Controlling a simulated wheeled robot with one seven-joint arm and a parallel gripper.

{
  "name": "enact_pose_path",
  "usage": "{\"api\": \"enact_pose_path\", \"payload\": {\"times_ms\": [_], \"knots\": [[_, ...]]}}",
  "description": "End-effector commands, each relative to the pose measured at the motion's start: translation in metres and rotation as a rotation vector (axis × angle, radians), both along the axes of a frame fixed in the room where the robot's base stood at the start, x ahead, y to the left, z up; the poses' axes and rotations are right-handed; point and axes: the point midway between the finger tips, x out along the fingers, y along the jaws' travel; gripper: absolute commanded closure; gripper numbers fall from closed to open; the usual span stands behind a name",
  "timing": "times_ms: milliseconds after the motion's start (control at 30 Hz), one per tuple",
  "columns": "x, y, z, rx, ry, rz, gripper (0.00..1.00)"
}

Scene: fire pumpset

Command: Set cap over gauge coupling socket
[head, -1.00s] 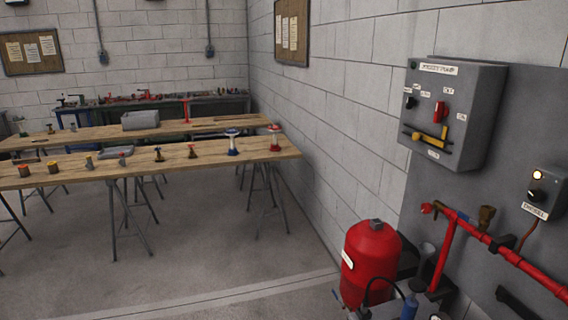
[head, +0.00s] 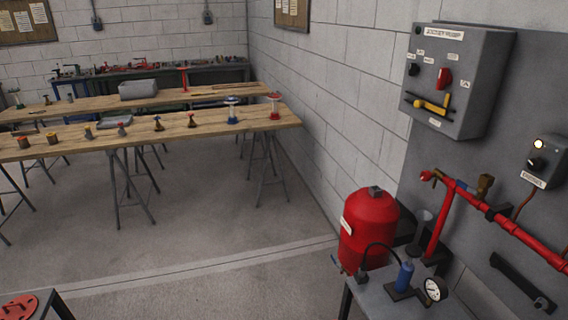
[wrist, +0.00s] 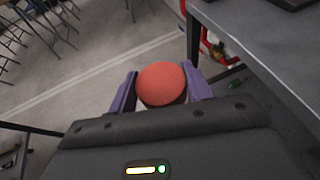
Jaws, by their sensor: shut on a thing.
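In the wrist view my gripper (wrist: 160,86) is shut on a round orange-red cap (wrist: 161,80), with a purple finger on either side of it. The cap's flat top faces the camera, and its underside is mostly hidden. The floor shows beyond it, so it is held in the air. My gripper is not in the head view. A dial gauge (head: 434,289) stands beside a blue cylinder (head: 404,275) on a small grey bench at the lower right of the head view. I cannot make out for sure which part is the gauge coupling socket.
The grey bench (wrist: 262,45) edge lies right of my gripper in the wrist view. A red tank (head: 367,232) and red pipe (head: 510,249) stand by the wall panel. A red disc (head: 18,306) lies at the lower left. Open floor (head: 210,245) lies between.

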Motion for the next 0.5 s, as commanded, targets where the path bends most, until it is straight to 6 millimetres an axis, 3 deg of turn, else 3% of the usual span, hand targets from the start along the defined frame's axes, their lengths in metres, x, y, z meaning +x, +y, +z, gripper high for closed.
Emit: {"api": "enact_pose_path", "payload": {"times_ms": [500], "knots": [[0.0009,0.0007,0.0046,0.0,-0.005,0.002,0.76]]}}
